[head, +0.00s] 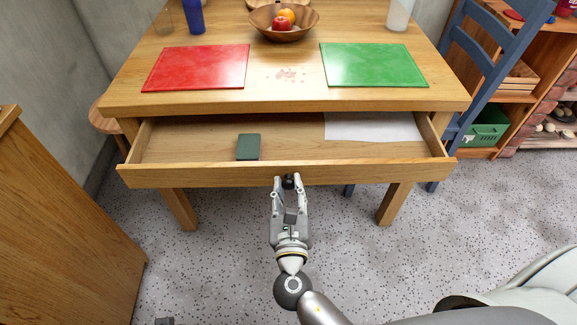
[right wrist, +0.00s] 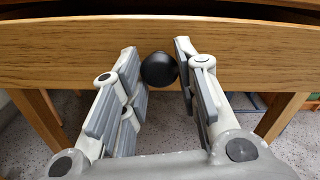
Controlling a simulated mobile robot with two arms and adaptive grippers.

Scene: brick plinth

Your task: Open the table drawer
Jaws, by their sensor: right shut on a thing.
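The wooden table (head: 290,103) has its drawer (head: 200,174) pulled out, with the inside showing. The drawer's round black knob (right wrist: 159,70) sits at the middle of its front. My right gripper (head: 288,180) is at the drawer front, its fingers on either side of the knob and shut on it. The right wrist view shows the fingers (right wrist: 160,72) flanking the knob. Inside the drawer lie a dark green box or book (head: 248,147) and a white sheet (head: 372,126). My left gripper is not in view.
On the tabletop are a red mat (head: 197,67), a green mat (head: 373,64), and a wooden bowl of fruit (head: 283,30). A wooden cabinet (head: 60,230) stands at left, a blue chair (head: 490,60) at right. Speckled floor (head: 220,260) in front of the drawer is clear beside my arm.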

